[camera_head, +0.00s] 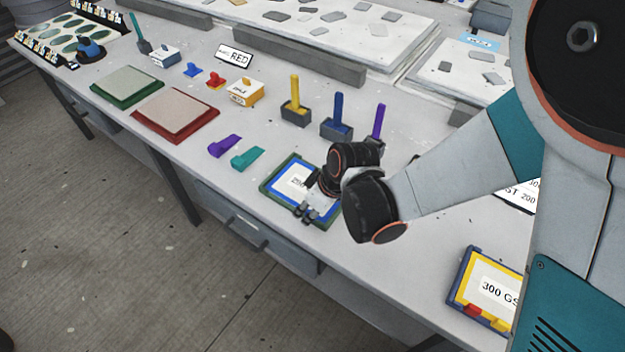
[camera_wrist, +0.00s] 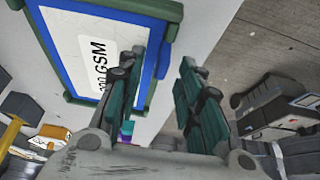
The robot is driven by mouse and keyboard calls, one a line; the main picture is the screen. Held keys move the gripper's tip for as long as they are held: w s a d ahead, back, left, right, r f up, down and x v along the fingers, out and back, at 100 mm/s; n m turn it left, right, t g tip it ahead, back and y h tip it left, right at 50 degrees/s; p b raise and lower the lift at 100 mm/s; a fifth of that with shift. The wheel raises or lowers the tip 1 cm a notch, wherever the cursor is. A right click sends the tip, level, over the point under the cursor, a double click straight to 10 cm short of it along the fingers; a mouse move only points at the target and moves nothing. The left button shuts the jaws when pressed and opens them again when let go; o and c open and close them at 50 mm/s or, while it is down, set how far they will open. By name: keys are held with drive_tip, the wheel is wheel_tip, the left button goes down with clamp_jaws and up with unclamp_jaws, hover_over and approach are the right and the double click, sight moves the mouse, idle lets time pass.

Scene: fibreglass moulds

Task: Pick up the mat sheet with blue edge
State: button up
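The mat sheet with blue edge (camera_head: 285,181) lies in a green-rimmed tray (camera_head: 268,191) near the front edge of the table. It has a white middle with a label, partly hidden by my gripper (camera_head: 308,205). In the wrist view the sheet (camera_wrist: 68,42) fills the upper left, its label showing "GSM", with the green rim (camera_wrist: 62,80) around it. My gripper (camera_wrist: 163,62) is open, its teal fingers apart with nothing seen held. The left finger overlaps the sheet's blue edge in that view; the right finger is beyond the tray. Contact cannot be told.
A yellow-edged sheet in a blue tray (camera_head: 458,291) lies at the lower right. Purple (camera_head: 224,146) and teal (camera_head: 247,158) wedges lie left of the green tray. Holders with yellow (camera_head: 295,90), blue (camera_head: 338,110) and purple (camera_head: 378,122) handles stand behind it. Red (camera_head: 175,114) and green (camera_head: 127,86) trays lie farther left.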

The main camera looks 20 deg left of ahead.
drive_tip(key=shift+f, duration=0.1)
drive_tip(key=shift+c, duration=0.5)
clamp_jaws()
wheel_tip(320, 180, up, 20)
drive_tip(key=p, duration=1.4)
